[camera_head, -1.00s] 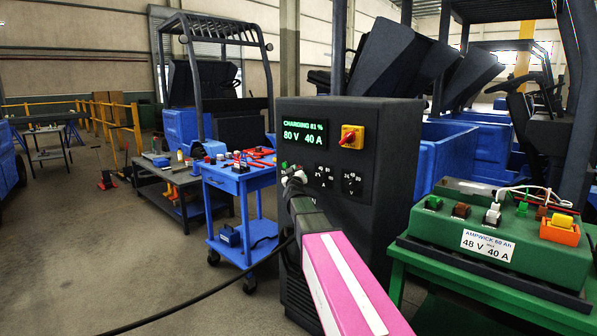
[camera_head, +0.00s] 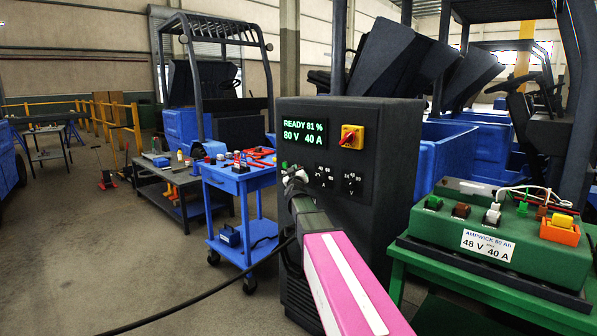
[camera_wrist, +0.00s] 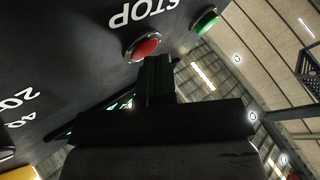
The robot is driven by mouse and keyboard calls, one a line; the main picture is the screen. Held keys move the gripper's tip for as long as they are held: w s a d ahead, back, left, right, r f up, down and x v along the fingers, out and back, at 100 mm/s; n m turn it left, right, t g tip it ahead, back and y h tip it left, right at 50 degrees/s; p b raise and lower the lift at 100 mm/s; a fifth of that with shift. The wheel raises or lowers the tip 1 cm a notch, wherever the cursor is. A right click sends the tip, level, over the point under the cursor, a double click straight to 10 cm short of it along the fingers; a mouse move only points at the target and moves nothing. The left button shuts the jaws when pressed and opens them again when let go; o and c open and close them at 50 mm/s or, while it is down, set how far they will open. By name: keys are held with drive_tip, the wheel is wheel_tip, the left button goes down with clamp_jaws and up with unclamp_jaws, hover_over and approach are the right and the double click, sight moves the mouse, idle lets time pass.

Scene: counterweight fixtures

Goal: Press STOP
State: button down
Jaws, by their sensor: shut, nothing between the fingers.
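The black charger cabinet (camera_head: 385,140) stands in the middle of the head view. Its lit display (camera_head: 302,133) reads READY 81 %, 80 V 40 A. In the wrist view the red button (camera_wrist: 144,48) is beside the upside-down STOP lettering. My gripper (camera_wrist: 158,62) is shut and empty, its fingertips at the lower right edge of the red button; I cannot tell whether they touch it. In the head view my gripper (camera_head: 293,180) is at the panel's left edge and hides the red button.
A green button (camera_wrist: 205,20) is close to the red one. Two dials and a red-and-yellow switch (camera_head: 352,137) are on the panel. A blue cart (camera_head: 240,182) stands left, and a green battery (camera_head: 500,240) on a green table right. A black cable crosses the floor.

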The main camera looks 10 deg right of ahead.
drive_tip(key=shift+s+a, duration=0.55)
drive_tip(key=shift+a, duration=0.25)
drive_tip(key=shift+s+a, duration=0.75)
drive_tip(key=shift+a, duration=0.25)
drive_tip(key=shift+s+a, duration=0.75)
drive_tip(key=shift+a, duration=0.25)
